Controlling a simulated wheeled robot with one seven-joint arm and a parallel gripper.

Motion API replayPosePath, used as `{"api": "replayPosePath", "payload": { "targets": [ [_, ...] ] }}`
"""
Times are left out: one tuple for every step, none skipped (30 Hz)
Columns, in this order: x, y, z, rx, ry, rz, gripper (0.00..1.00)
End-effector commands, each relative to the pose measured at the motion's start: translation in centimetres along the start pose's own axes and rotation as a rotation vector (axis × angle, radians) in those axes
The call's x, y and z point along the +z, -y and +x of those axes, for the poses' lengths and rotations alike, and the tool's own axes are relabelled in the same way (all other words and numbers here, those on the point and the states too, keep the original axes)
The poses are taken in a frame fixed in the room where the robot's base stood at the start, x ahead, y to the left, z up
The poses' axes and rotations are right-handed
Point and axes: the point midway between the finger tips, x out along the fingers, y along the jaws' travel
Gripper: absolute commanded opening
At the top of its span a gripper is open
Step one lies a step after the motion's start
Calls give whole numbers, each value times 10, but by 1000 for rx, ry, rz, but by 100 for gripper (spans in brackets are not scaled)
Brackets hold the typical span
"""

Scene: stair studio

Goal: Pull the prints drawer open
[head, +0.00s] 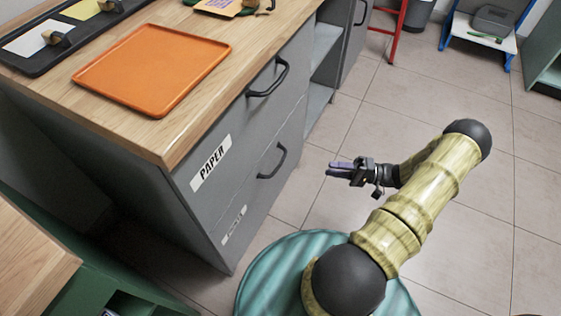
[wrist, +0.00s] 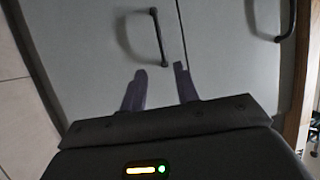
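The grey cabinet's lower drawer (head: 258,189) is shut. Its small white label (head: 234,225) is hard to read but appears to say prints. Its black bar handle (head: 272,165) also shows in the wrist view (wrist: 158,38). The upper drawer, labelled PAPER (head: 210,163), is shut, with its own black handle (head: 268,78). My gripper (head: 330,169) points at the lower handle from the right, with a gap between. In the wrist view my gripper (wrist: 160,70) is open and empty, its two dark fingers apart and the handle's near end between and beyond their tips.
An orange tray (head: 152,68) and a dark tray (head: 60,42) lie on the wooden top. A red stool leg (head: 399,30) and a blue-framed step stool (head: 480,38) stand at the back. Tiled floor (head: 345,115) beside the cabinet is clear. A green unit (head: 95,270) stands at front left.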

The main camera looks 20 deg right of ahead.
Motion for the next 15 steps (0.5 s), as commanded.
{"api": "replayPosePath", "payload": {
  "targets": [
    [0,0,2,0,2,0,31],
    [0,0,4,0,2,0,31],
    [0,-1,7,0,3,0,31],
    [0,-1,10,1,4,0,31],
    [0,-1,14,1,4,0,31],
    [0,-1,19,0,4,1,31],
    [0,-1,24,0,4,1,31],
    [1,-1,28,0,5,2,31],
    [0,-2,35,1,5,1,31],
    [0,-2,41,0,5,2,31],
    [1,-2,46,0,6,2,31],
    [1,-2,53,1,5,2,31],
    [1,-2,58,2,6,2,31],
    [1,-2,64,1,6,1,31],
    [1,-2,71,0,5,2,31]
  ]
}}
